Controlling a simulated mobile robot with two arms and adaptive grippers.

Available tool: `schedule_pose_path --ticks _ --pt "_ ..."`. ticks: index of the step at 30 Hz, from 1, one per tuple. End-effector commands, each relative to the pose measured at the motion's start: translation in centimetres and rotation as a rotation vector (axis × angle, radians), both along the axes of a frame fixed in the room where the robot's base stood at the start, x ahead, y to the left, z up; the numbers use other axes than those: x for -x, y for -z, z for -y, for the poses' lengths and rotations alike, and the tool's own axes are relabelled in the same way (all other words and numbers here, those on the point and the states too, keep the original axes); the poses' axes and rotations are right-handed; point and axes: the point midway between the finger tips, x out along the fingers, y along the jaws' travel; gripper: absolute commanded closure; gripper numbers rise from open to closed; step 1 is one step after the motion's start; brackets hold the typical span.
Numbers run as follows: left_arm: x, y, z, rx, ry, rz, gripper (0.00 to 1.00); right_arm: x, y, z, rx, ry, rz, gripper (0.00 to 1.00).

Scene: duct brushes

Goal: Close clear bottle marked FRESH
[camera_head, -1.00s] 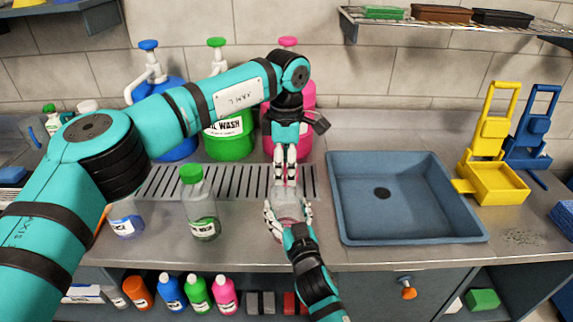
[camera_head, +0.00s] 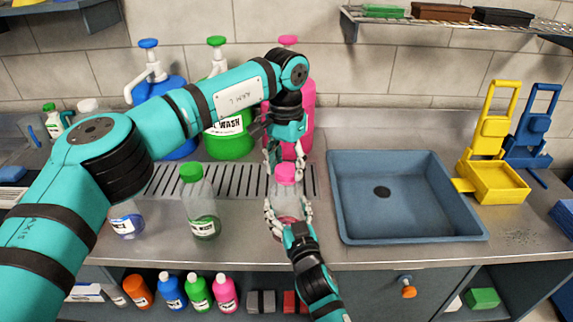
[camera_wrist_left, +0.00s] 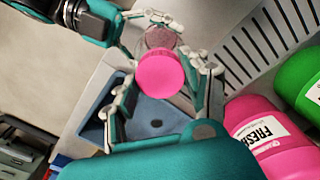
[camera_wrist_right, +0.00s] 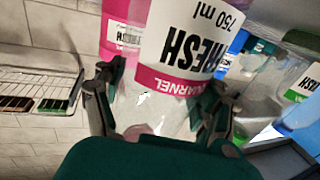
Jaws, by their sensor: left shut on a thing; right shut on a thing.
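The clear bottle (camera_head: 289,208) with pink contents stands at the front of the counter, left of the sink. Its FRESH label (camera_wrist_right: 186,50) shows upside down in the right wrist view. My right gripper (camera_head: 288,214) is shut around the bottle's body from the front. A pink cap (camera_head: 287,173) is at the bottle's top; it also shows in the left wrist view (camera_wrist_left: 160,72). My left gripper (camera_head: 286,156) is over the bottle, shut on the pink cap, with fingers at its sides. I cannot tell how tightly the cap sits on the neck.
A clear bottle with a green cap (camera_head: 200,205) stands to the left, and a blue-labelled bottle (camera_head: 127,222) beyond it. The blue-grey sink (camera_head: 338,200) is to the right. Large pump jugs, including a green one (camera_head: 231,138), stand behind the drain grate (camera_head: 240,180).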

Motion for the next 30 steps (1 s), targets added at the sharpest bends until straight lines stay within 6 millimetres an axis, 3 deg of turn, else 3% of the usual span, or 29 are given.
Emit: schedule_pose_path --ticks 4,12,13,18,26,30 --pt "-0.1 0.0 0.0 0.0 0.086 0.002 0.63 0.0 0.1 0.0 0.001 0.0 -0.002 1.0" --pt "-0.1 -0.1 0.0 0.0 0.09 0.002 0.63 0.0 0.1 0.0 0.001 0.0 -0.002 1.0" --pt "-0.1 -0.1 0.0 0.0 0.09 0.002 0.5 0.0 0.1 0.0 0.001 0.0 -0.002 1.0" --pt "-0.1 0.0 0.0 0.0 0.089 0.002 0.3 0.0 0.1 0.0 0.001 0.0 -0.002 1.0" --pt "0.0 -0.1 0.0 0.001 0.089 0.001 0.3 0.0 0.1 0.0 0.001 0.0 -0.002 1.0" --pt "-0.1 -1.0 0.0 0.002 0.089 0.003 0.3 0.0 0.1 0.0 0.001 0.0 -0.002 1.0"
